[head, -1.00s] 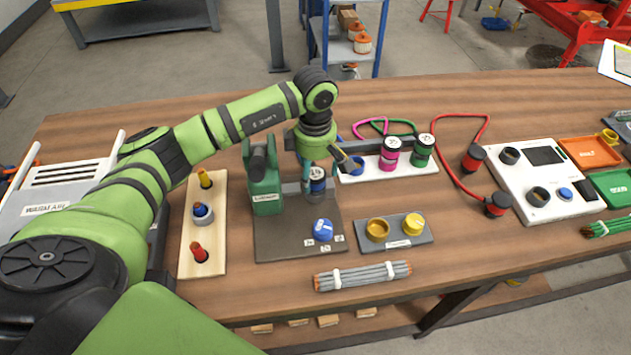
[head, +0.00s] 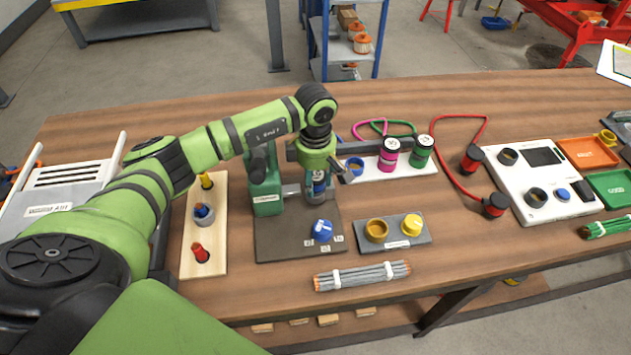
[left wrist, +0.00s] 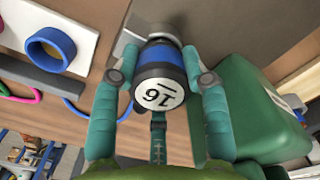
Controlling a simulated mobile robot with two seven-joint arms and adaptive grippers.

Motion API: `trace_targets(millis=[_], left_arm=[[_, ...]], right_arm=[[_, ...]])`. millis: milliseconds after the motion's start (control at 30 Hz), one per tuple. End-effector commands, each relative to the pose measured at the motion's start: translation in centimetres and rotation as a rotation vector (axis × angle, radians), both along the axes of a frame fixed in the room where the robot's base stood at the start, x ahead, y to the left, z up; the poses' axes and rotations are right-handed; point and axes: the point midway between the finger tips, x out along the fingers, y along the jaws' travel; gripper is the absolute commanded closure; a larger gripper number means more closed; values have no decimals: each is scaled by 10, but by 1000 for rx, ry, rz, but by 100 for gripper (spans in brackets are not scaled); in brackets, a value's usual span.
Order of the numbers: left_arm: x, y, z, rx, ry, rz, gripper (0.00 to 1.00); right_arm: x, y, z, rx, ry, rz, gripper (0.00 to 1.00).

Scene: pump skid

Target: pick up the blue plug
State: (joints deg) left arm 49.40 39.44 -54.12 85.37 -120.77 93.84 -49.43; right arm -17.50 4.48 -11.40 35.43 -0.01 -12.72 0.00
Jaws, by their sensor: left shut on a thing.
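The blue plug (left wrist: 163,68) has a dark body, a blue band and a white end face marked 16. In the left wrist view it sits between the two green fingers of my left gripper (left wrist: 167,84), which is shut on it. In the head view my left gripper (head: 319,178) is over the plug (head: 319,188), beside the green pump unit (head: 266,190), and partly hides it. I cannot tell whether the plug is clear of its seat. My right gripper is not in view.
A white rack (head: 375,172) with pink and green plugs and a blue ring stands right of the gripper. A wooden board (head: 205,262) is left. A rod bundle (head: 362,275) lies near the front edge.

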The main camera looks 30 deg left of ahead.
Motion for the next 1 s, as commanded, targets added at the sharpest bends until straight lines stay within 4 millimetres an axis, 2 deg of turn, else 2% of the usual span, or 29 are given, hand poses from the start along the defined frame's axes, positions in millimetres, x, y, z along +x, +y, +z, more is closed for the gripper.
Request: trace_targets(millis=[167, 367, 400, 700, 900, 1000], left_arm=[[1, 0, 10, -1, -3, -1, 100], [1, -1, 42, 0, -5, -4, 100], [0, -13, 45, -3, -3, -9, 100], [-10, -75, 83, 0, -4, -8, 100], [-15, -103, 101, 0, 0, -4, 100], [-16, -110, 106, 1, 1, -3, 100]], right_arm=[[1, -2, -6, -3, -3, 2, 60], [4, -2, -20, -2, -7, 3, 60], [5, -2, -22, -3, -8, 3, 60], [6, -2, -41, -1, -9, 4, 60], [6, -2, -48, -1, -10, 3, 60], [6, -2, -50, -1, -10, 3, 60]])
